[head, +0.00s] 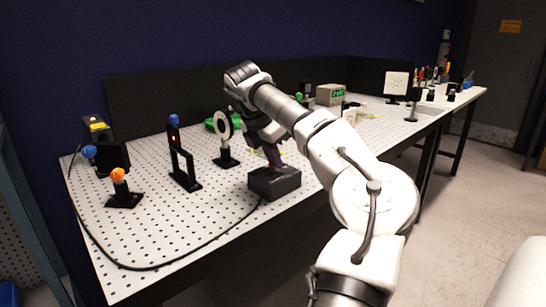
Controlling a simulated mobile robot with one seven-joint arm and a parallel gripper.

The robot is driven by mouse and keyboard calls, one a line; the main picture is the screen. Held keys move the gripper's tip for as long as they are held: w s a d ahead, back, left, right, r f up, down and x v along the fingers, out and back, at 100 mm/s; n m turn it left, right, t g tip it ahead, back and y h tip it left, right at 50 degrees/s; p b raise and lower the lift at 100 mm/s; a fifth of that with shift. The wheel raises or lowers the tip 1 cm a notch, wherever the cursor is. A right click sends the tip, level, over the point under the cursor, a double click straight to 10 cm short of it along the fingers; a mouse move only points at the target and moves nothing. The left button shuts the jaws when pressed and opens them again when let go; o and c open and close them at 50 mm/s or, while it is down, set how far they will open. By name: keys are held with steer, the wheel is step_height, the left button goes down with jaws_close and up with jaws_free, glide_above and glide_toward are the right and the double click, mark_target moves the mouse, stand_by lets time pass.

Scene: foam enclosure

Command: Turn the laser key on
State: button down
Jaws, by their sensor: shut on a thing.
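A dark box (275,185) with a black cable sits near the front edge of the perforated white table. It appears to be the laser key box. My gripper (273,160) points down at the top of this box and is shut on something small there. The key itself is hidden by the fingers or too small to make out, so I take the held thing to be the key. Its turn angle cannot be told. A black laser-like unit with a yellow label (97,127) stands at the far left of the table.
Optics mounts stand left of the box: an orange-knobbed one (119,188), a tall black blue-topped frame (184,158) and a white ring (223,125). A green-display meter (330,95) stands behind. The black cable (190,256) curves along the front left. The front-left tabletop is mostly clear.

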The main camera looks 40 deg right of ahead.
steer(key=c, duration=1.5)
jaws_free()
steer(key=shift+c, duration=0.2)
steer(key=shift+r, duration=0.1)
steer(key=p+v, duration=0.1)
steer(key=v, duration=1.2)
steer(key=shift+r, duration=0.35)
